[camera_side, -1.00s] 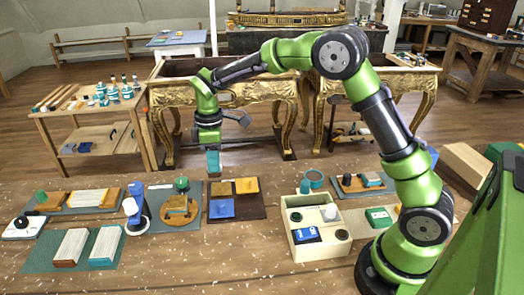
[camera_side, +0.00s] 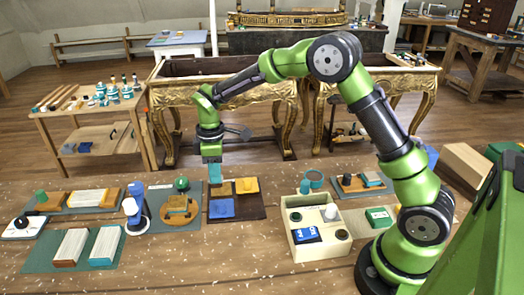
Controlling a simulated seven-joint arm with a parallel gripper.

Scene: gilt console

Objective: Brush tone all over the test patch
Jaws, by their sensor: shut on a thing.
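My gripper (camera_side: 212,160) is at the end of the green arm, pointing down. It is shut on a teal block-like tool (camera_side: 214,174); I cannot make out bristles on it. The tool is at the far left corner of a dark brown board (camera_side: 252,209) that bears yellow and blue squares. A yellow square (camera_side: 247,185) is at the board's far right and a blue square (camera_side: 221,208) at its near left. I cannot tell whether the tool touches the board, or which area is the test patch.
To the right is a cream open box (camera_side: 318,248) with several items. The bench front is mostly clear.

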